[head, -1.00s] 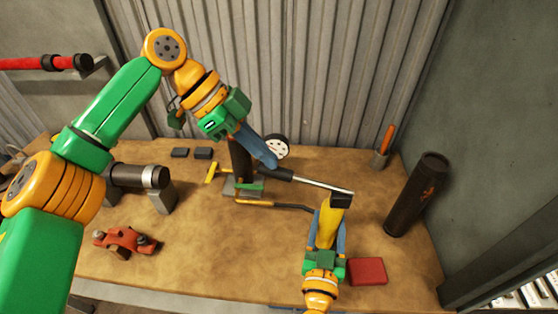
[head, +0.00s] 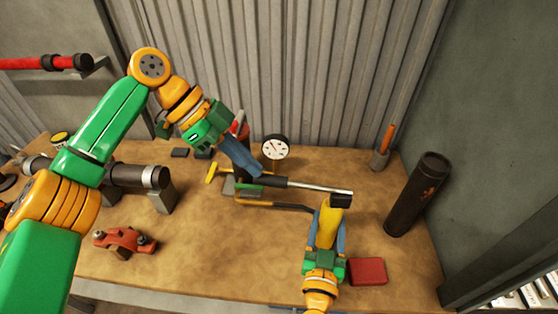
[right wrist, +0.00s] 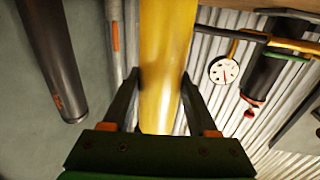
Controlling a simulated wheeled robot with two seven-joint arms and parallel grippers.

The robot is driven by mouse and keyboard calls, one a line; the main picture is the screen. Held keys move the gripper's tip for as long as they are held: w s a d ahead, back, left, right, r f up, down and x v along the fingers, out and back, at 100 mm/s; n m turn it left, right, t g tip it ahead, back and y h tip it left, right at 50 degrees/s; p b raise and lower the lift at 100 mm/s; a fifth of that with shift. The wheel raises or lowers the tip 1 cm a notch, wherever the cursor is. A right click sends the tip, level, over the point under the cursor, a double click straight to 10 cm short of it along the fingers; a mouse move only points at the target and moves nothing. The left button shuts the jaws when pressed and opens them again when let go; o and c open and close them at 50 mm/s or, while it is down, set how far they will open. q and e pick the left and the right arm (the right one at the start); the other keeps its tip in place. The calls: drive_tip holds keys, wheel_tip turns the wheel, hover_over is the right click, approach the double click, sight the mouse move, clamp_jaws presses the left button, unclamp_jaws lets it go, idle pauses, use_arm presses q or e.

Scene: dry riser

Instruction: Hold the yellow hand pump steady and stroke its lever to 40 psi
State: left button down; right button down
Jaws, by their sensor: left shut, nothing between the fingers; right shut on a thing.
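The yellow hand pump (head: 328,222) stands upright on the workbench with a black head. Its lever (head: 315,187), a chrome rod with a black grip, runs left from that head. My right gripper (head: 324,238) is shut around the yellow barrel, which also shows between its fingers in the right wrist view (right wrist: 166,60). My left gripper (head: 255,172) is shut and empty, with its fingertips at the black grip; I cannot tell if they touch. A white-faced gauge (head: 275,147) stands behind the lever, and shows in the right wrist view (right wrist: 223,70). Its reading is too small to tell.
A red pad (head: 367,271) lies right of the pump. A dark cylinder (head: 416,195) stands farther right. A red clamp-like part (head: 125,241) and a dark pipe on supports (head: 137,176) are at left. A dark, orange-ended hose (head: 275,205) runs below the lever. The front middle bench is clear.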

use_arm(q)
drive_tip(key=shift+a, duration=0.1)
drive_tip(key=v, duration=0.7)
drive_tip(key=shift+r, duration=0.2)
drive_tip(key=shift+a, duration=0.1)
idle(0.3)
use_arm(e)
drive_tip(key=shift+c, duration=0.5)
unclamp_jaws()
